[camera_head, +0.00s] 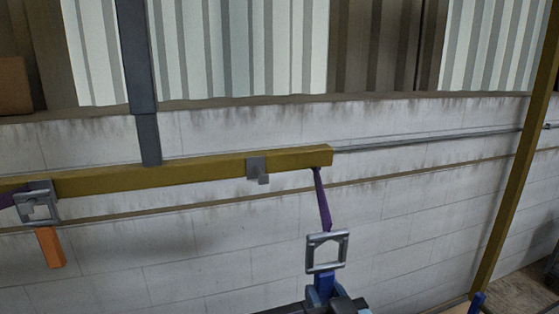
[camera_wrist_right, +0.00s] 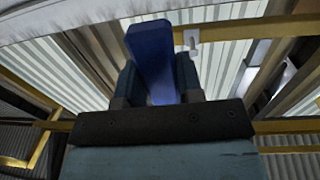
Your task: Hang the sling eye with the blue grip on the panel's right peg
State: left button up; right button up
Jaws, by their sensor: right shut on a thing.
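The sling eye (camera_head: 327,252) is a square grey metal frame on a purple strap (camera_head: 323,200) that runs up to the yellow beam's right end. Its blue grip (camera_head: 323,286) points down. My right gripper (camera_head: 322,304) is shut on the blue grip, which also shows between its fingers in the wrist view (camera_wrist_right: 152,62). The right peg (camera_head: 263,179) sticks out from a grey plate on the beam. The eye is apart from it, below and to the right. The peg looks empty. My left gripper is not in view.
The yellow beam (camera_head: 200,174) hangs from a grey post (camera_head: 139,80). At its left end is another metal eye (camera_head: 39,207) with an orange grip (camera_head: 51,247); it overlaps a plate there. A slanted yellow post (camera_head: 510,190) stands at right. Space below the peg looks clear.

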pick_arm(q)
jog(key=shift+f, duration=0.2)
pick_arm(e)
jog(key=s+d+f+m+h, duration=0.1)
jog(key=d+f+h, duration=0.3)
jog(key=d+f, duration=1)
jog(key=d+m, duration=0.1)
jog(key=d, duration=0.1)
jog(key=shift+d+f+m+t, duration=0.2)
jog(key=shift+d+m+t, duration=0.1)
jog(key=shift+d+m, duration=0.1)
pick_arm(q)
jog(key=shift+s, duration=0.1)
pick_arm(e)
jog(key=shift+s, duration=0.1)
